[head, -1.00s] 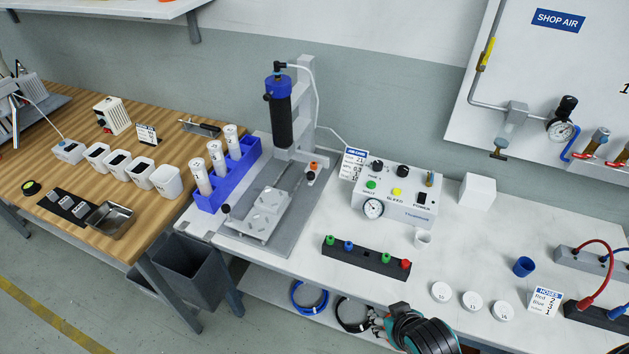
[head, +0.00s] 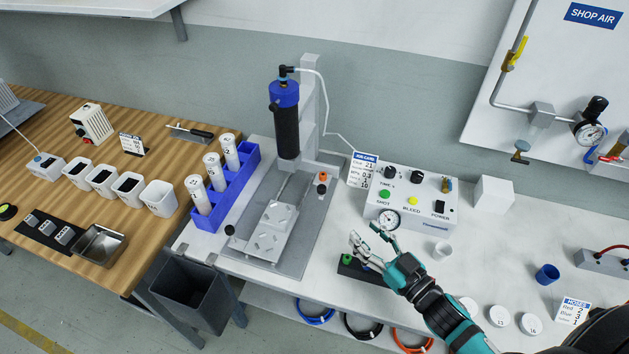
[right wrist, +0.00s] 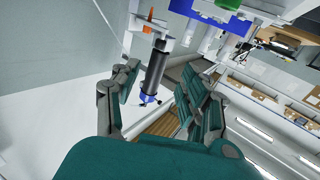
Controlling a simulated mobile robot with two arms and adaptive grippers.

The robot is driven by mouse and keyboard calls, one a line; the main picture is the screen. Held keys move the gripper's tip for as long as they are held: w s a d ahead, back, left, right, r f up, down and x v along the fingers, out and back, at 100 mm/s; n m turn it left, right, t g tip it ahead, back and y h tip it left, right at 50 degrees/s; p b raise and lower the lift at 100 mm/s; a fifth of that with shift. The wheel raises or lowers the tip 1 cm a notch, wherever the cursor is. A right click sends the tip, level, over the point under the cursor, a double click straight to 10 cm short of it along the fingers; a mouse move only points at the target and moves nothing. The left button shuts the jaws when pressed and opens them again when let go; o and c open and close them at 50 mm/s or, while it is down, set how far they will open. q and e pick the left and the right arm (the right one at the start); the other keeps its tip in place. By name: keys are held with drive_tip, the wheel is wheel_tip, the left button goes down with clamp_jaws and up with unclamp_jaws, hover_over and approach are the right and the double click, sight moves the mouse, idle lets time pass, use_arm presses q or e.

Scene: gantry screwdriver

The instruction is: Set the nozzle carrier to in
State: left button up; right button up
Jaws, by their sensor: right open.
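The gantry stand (head: 311,100) holds a black barrel with a blue cap (head: 286,125) upright over a grey base. On the base lies a light metal plate assembly (head: 271,231), with a black knob (head: 230,230) at its left front. I cannot tell for sure which part is the nozzle carrier or its setting. My right gripper (head: 369,247) is open and empty, right of the base and above the dark nozzle rack (head: 355,269). In the right wrist view the open fingers (right wrist: 155,90) frame the distant barrel (right wrist: 158,62). My left gripper is out of view.
The control box (head: 407,200) with its gauge stands behind my right gripper. An orange-topped knob (head: 323,177) is at the base's back right. A blue rack (head: 228,187) with white tubes stands left of the base. White lids (head: 501,315) lie at the right.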

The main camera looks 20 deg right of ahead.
drive_tip(key=p, duration=0.1)
approach(325, 191)
drive_tip(key=p+x, duration=0.1)
drive_tip(key=x, duration=0.9)
drive_tip(key=shift+w+a, duration=0.1)
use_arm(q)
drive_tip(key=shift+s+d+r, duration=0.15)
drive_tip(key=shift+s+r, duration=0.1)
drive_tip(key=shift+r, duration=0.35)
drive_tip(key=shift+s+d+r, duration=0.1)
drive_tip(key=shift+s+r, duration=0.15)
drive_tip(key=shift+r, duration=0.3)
use_arm(e)
drive_tip(key=shift+w+a, duration=0.15)
drive_tip(key=shift+w, duration=0.3)
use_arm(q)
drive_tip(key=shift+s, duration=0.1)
use_arm(e)
clamp_jaws()
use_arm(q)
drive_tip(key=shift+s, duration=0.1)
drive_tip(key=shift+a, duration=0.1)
use_arm(e)
drive_tip(key=shift+w+a+f, duration=0.1)
drive_tip(key=shift+f, duration=0.2)
